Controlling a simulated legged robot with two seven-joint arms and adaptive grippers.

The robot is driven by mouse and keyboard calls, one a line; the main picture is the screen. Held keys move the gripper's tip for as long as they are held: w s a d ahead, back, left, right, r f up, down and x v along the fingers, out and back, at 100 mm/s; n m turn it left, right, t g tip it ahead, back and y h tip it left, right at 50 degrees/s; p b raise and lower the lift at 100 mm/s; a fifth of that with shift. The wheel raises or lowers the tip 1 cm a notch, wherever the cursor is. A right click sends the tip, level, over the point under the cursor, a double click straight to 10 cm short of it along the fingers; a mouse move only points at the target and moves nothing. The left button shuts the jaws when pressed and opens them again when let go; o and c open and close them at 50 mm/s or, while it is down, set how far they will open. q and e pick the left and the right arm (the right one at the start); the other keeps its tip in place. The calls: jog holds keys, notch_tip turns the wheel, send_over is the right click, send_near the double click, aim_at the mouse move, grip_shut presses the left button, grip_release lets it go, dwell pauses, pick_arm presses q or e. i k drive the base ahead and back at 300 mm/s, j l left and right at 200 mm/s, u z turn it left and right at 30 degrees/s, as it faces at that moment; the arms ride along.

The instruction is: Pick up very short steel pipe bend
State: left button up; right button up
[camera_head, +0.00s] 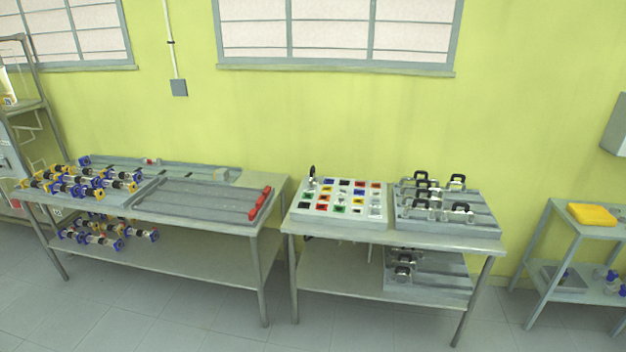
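Several small U-shaped bends, dark with steel-coloured parts, stand on a grey tray (478,224) on the right-hand table. One bend (456,181) is at the back and another bend (462,210) is nearer the front right. More bends (403,270) stand on a similar tray on the shelf below. They look like pipe bends, but they are too small to tell which is the very short steel one. Neither of my grippers is in view.
A white board (340,217) with coloured pieces sits left of the grey tray. The left table (262,188) bears blue-and-yellow fittings (75,183) and red pieces (260,203). A gap separates the tables. A yellow item (592,214) lies on the right rack. Floor (200,310) in front is clear.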

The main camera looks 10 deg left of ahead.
aim_at(312, 177)
jog(key=i+j+z, duration=0.1)
jog(key=i, duration=0.45)
jog(key=i+j+z, duration=0.1)
jog(key=i, duration=0.4)
